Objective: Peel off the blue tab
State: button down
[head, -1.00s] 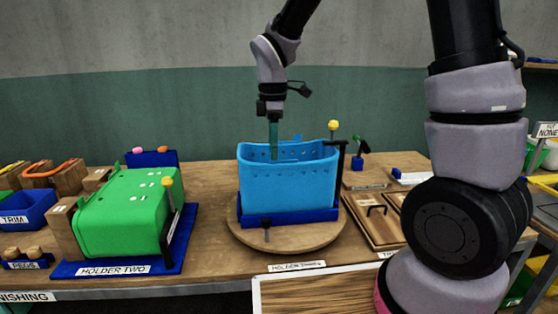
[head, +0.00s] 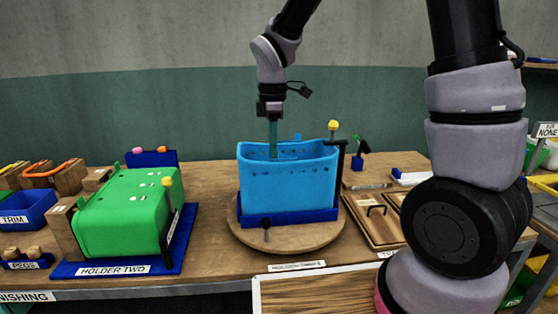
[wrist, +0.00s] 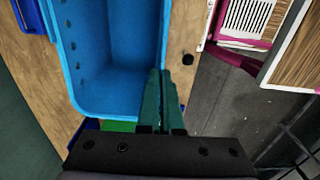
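A light blue tote (head: 288,185) with a row of holes below its rim stands upright in a dark blue holder (head: 290,215) on a round wooden turntable (head: 250,240). A small blue tab (head: 297,137) shows at the tote's back rim, right of my gripper. My gripper (head: 273,155) points down over the tote's opening, its tips about at rim height in the picture and apart from that tab. In the wrist view my gripper's green fingers (wrist: 160,72) lie together beside the tote's wall (wrist: 110,110), with nothing seen between them. The tab is not discernible there.
A green part (head: 120,213) sits in a blue holder (head: 70,269) on the left. A yellow-knobbed lever (head: 333,126) stands by the tote's right back side. Bare bench (head: 205,200) shows left of the turntable.

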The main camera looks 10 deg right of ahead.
jog(key=shift+r, duration=0.2)
jog(key=shift+r, duration=2.6)
jog(key=shift+s, duration=0.1)
